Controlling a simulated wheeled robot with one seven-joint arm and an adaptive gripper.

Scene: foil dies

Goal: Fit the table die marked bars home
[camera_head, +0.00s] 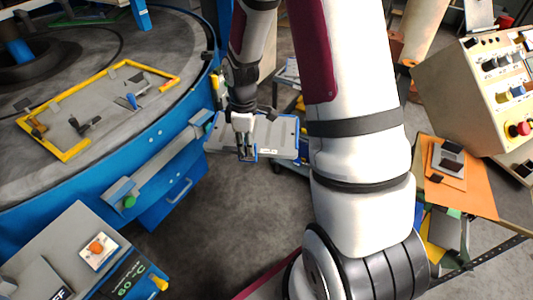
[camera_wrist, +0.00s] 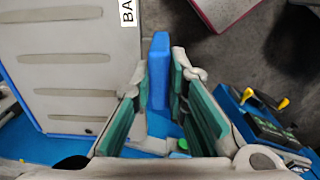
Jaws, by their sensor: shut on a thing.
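The die (camera_head: 283,135) is a flat grey plate with blue edges and a white label too small to read in the head view. In the wrist view the plate (camera_wrist: 75,90) fills the left side, and the label shows the letters "BA", cut off by the frame edge. My gripper (camera_head: 245,152) is shut on the blue handle (camera_wrist: 159,75) at the die's edge. The die hangs over the floor, to the right of the blue-sided round table (camera_head: 185,55). A yellow-framed bed (camera_head: 168,84) lies on the table top, apart from the die, with clamps and small fittings.
A 60 °C display unit (camera_head: 130,280) stands at lower left. A control panel with a red button (camera_head: 519,129) and an orange board (camera_head: 455,190) are at right. Grey floor (camera_head: 215,215) lies open below the die.

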